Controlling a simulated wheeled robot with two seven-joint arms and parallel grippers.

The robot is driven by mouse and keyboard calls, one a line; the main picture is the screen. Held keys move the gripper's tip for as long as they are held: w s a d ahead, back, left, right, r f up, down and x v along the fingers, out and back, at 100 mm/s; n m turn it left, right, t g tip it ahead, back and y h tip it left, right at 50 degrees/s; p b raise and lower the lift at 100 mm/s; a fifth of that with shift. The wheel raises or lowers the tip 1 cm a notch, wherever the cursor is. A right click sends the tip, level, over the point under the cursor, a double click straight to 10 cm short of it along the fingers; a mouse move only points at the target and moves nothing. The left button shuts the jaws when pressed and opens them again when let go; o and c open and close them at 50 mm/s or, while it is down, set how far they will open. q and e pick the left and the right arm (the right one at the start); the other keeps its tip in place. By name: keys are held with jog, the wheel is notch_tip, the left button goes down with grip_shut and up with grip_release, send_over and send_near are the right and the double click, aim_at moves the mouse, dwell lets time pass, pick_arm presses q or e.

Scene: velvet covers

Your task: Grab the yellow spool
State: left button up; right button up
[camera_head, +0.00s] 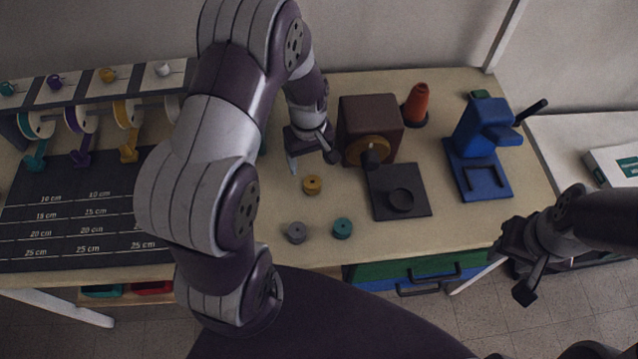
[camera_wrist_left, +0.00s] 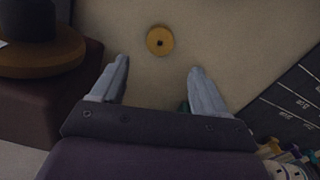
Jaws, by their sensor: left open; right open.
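The yellow spool (camera_head: 312,185) stands on the wooden table, behind a grey spool (camera_head: 296,232) and a teal spool (camera_head: 342,228). It also shows in the left wrist view as a round disc with a dark centre hole (camera_wrist_left: 160,41), beyond and between my fingertips. My left gripper (camera_head: 312,163) is open and empty, above the table and a little behind the yellow spool; its fingers show in the left wrist view (camera_wrist_left: 160,75). My right gripper (camera_head: 520,270) is open and empty, off the table's right front edge.
A brown box with a round wooden knob (camera_head: 368,130) stands close right of my left gripper. A black plate (camera_head: 399,192), an orange cone (camera_head: 418,102) and a blue press (camera_head: 478,150) are further right. A dark measuring mat (camera_head: 75,215) and a spool rack (camera_head: 92,86) are left.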

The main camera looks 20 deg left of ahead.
aim_at(312, 182)
pick_arm(q)
jog(key=f, duration=0.8)
jog(key=shift+s+d+p, duration=0.2)
jog(key=shift+d+p, duration=0.15)
jog(key=shift+p, duration=0.05)
jog(key=shift+d, duration=0.1)
jog(key=shift+c, duration=0.6)
jog(key=c, duration=1)
